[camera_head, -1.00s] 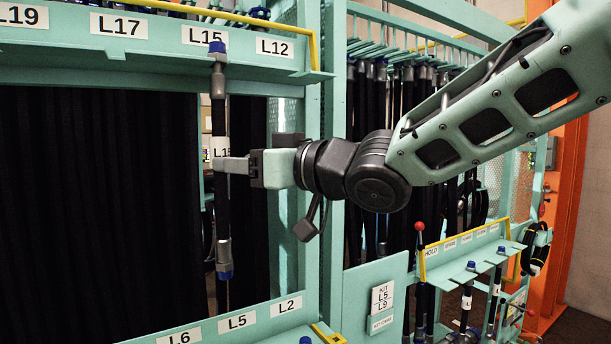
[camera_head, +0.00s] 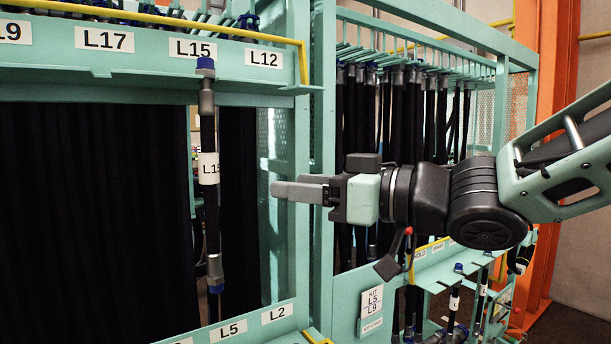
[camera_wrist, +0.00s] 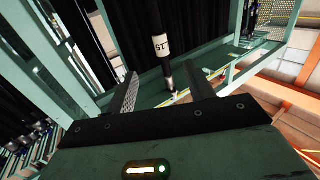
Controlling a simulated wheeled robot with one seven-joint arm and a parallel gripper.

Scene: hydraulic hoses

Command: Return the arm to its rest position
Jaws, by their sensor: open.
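My gripper (camera_head: 302,191) is open and empty in the head view, pointing left in front of the teal rack post. A gap separates its fingertips from the L15 hose (camera_head: 209,205). That black hose hangs upright below the L15 label (camera_head: 193,48), with a blue cap at its top, a white tag on its upper half and a grey fitting with a blue end at its bottom. In the wrist view the gripper's two fingers (camera_wrist: 163,92) are spread, and the tagged hose (camera_wrist: 163,60) shows beyond and between them.
The teal rack (camera_head: 140,82) with labelled shelves stands at the left. Several black hoses (camera_head: 410,115) hang in the bay behind my arm. A lower shelf with a yellow rail and a red-knobbed post, a kit card (camera_head: 372,302) and an orange column (camera_head: 556,150) are at the right.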

